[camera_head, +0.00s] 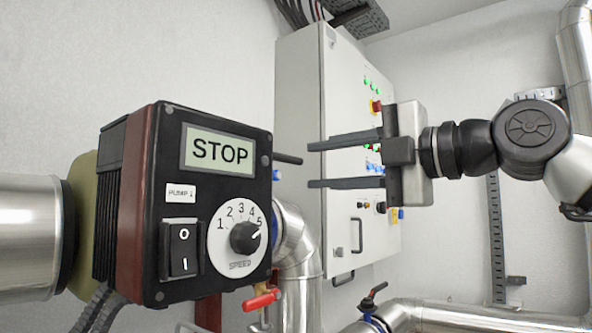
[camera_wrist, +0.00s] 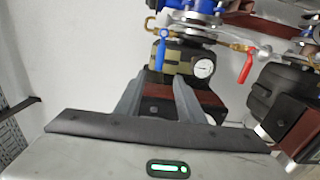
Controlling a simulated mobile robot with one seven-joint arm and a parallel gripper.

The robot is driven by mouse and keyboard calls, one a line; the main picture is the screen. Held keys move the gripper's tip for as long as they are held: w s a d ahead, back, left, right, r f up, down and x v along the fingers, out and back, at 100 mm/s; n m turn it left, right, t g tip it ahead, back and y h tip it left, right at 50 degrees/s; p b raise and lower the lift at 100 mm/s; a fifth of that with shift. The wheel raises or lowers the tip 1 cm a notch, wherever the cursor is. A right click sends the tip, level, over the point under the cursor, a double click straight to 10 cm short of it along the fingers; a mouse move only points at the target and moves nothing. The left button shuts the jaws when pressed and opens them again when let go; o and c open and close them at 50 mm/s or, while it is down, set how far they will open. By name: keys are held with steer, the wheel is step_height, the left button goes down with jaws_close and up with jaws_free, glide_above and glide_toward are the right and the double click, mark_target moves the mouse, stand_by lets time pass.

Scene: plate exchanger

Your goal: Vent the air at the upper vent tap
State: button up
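My gripper (camera_head: 312,165) is open and empty, with its two dark fingers pointing left in front of the control cabinet. It also shows in the wrist view (camera_wrist: 158,88), with nothing between the fingers. A tap with a blue lever (camera_wrist: 161,48) on brass pipework is beyond the fingertips in the wrist view. A tap with a red lever (camera_wrist: 247,66) is to its right. In the head view, a red-handled tap (camera_head: 262,300) shows low, below the pump box. No label shows which tap is the upper vent tap. The fingers touch no tap.
The pump box (camera_head: 228,205) reads STOP at the near left; its knob points near 5. The control cabinet (camera_head: 300,150) stands behind my gripper. Metal pipes (camera_head: 298,255) run low. A round gauge (camera_wrist: 204,68) sits near the blue lever. The wall at upper left is clear.

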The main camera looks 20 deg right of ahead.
steer(key=shift+v, duration=1.2)
